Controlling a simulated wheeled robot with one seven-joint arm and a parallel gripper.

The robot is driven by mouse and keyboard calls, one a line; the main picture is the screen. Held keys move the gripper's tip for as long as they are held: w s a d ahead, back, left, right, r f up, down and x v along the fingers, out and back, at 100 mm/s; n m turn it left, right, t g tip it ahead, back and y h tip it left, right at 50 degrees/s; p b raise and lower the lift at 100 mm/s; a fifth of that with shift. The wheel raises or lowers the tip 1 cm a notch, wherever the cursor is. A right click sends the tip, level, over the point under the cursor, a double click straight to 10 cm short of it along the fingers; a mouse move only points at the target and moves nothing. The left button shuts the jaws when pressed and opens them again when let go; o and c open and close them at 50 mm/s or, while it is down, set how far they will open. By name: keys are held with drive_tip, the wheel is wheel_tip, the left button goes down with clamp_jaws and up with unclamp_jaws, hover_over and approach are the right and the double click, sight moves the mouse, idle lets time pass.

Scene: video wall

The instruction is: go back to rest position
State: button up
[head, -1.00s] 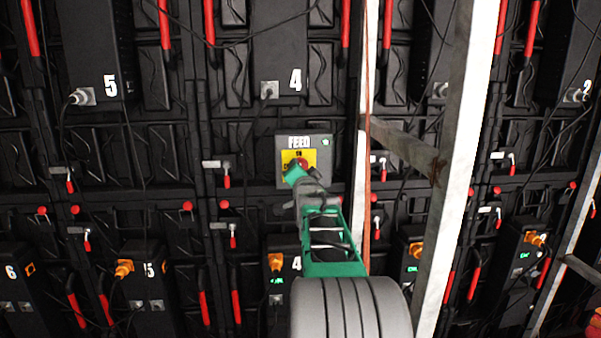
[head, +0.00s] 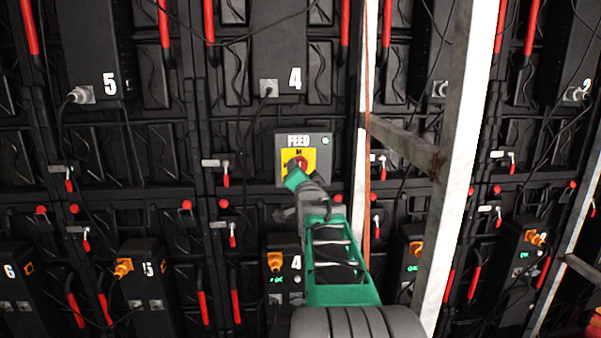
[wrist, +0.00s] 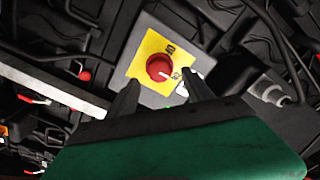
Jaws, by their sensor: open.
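The grey FEED box (head: 281,164) with a yellow plate and a red rotary knob (head: 299,163) is on the back of the video wall, in the middle of the head view. In the wrist view the red knob (wrist: 159,67) sits just beyond my fingertips, with its white mark toward the lower right. My gripper (wrist: 159,92) is open, its two dark fingers apart with nothing between them. In the head view my green and grey arm reaches up from below, its end (head: 296,178) just under the knob and covering the lower part of the box.
A pale metal upright (head: 464,140) and a crossbar (head: 405,148) stand to the right of my arm. An orange cable (head: 367,120) hangs close beside it. Black numbered boxes (head: 290,55), loose cables and red handles cover the wall around.

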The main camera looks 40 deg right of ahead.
drive_tip(key=v, duration=0.3)
drive_tip(key=shift+s+a, duration=0.1)
drive_tip(key=shift+s, duration=0.05)
drive_tip(key=s+a+f+n+g+y+p, duration=0.15)
drive_tip(key=a+f+n+y+p, duration=0.25)
drive_tip(key=a, duration=0.7)
drive_tip(key=a+f+n+g+y+p, duration=0.3)
drive_tip(key=a+f+n, duration=0.1)
drive_tip(key=a, duration=0.7)
drive_tip(key=s+a+f+n+g+y+p, duration=0.1)
drive_tip(key=s+a+f+n+g+p, duration=0.1)
drive_tip(key=s+a, duration=0.6)
drive_tip(key=s+a+f+n+g+y+p, duration=0.2)
drive_tip(key=s+a+f+n+g, duration=0.3)
drive_tip(key=s+a, duration=0.3)
drive_tip(key=s+f+n+p, duration=0.1)
drive_tip(key=s, duration=0.2)
drive_tip(key=shift+f, duration=0.25)
